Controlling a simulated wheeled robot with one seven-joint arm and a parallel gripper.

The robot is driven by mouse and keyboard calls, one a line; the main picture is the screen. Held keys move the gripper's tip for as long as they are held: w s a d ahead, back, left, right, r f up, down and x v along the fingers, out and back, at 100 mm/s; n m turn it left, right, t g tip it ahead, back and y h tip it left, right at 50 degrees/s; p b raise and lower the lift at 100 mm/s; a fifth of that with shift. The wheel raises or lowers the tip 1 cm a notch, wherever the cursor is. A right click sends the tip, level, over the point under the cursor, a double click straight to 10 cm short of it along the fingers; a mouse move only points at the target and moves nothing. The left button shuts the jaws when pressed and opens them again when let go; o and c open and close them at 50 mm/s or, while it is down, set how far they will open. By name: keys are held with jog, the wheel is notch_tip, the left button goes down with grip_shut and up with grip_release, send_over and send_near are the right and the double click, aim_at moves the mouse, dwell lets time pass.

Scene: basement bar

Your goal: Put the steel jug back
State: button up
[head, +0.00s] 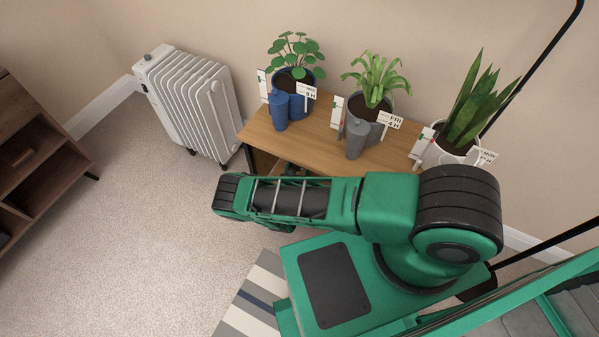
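A grey jug (357,138), which looks like the steel one, stands upright on the wooden cabinet top (319,150), just in front of the grey pot (379,108) with a leafy green plant. A matching blue jug (279,109) stands in front of the blue pot (303,96) to the left. My green arm crosses in front of the cabinet, its elbow end pointing left. My gripper cannot be made out; no fingertips show, so whether it holds anything is hidden.
A white pot (447,154) with a snake plant stands at the cabinet's right. Cards and gauge strips stand by the pots. A white radiator (190,103) is left of the cabinet, with a brown shelf unit (33,158) at the far left. Carpet between them is clear.

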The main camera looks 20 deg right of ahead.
jog(key=shift+d+f, duration=0.1)
jog(key=shift+f, duration=1.95)
jog(key=shift+f, duration=0.1)
jog(key=o, duration=1.8)
jog(key=shift+v, duration=6.05)
